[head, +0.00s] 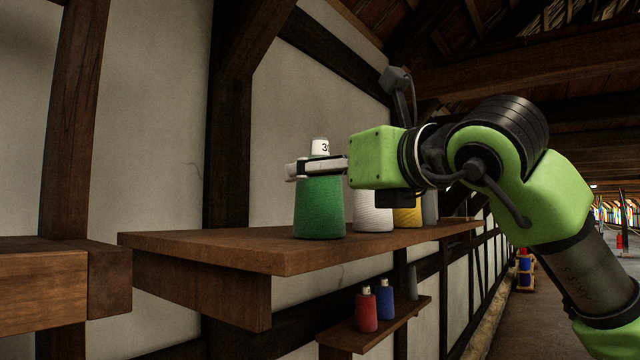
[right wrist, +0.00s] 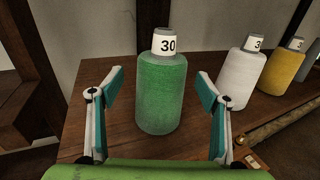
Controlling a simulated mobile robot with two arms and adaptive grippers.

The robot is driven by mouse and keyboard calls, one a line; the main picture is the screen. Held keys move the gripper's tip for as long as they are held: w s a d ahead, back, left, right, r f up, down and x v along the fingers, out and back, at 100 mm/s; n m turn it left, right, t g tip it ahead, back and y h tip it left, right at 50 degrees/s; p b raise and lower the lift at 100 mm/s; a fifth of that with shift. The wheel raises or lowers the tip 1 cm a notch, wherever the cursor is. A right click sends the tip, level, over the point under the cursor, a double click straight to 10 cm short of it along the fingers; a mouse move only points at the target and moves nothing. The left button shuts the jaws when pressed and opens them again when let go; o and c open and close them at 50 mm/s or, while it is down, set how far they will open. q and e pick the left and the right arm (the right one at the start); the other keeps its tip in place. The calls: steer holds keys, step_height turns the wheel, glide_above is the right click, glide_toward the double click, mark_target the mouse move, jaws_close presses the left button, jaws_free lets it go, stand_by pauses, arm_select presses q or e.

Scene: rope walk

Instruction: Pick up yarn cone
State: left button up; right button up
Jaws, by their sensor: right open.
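A green yarn cone (head: 320,208) with a white top marked 30 stands upright near the front end of a wooden shelf (head: 215,246). The cone also shows in the right wrist view (right wrist: 161,100), centred ahead of the fingers. My right gripper (head: 300,169) reaches in from the right at the height of the cone's upper part. In the right wrist view my right gripper (right wrist: 163,105) is open, with one teal-padded finger to each side of the cone and a gap on both sides. My left gripper is not in view.
A white cone (right wrist: 238,80), a yellow cone (right wrist: 281,68) and a grey cone (right wrist: 311,58) stand in a row behind the green one. A lower shelf (head: 375,330) holds a red cone (head: 366,312) and a blue cone (head: 385,300). A plastered wall (head: 265,130) runs behind.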

mark_target(318, 179)
steer(key=p+x, duration=0.1)
steer(key=x, duration=0.2)
steer(key=shift+w+f, duration=0.1)
steer(key=shift+w, duration=0.15)
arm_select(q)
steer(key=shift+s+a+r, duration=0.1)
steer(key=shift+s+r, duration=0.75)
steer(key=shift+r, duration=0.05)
arm_select(e)
steer(key=shift+s, duration=0.1)
steer(key=shift+d, duration=0.1)
steer(key=c, duration=1.2)
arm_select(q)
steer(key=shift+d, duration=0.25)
arm_select(e)
steer(key=shift+c, duration=0.6)
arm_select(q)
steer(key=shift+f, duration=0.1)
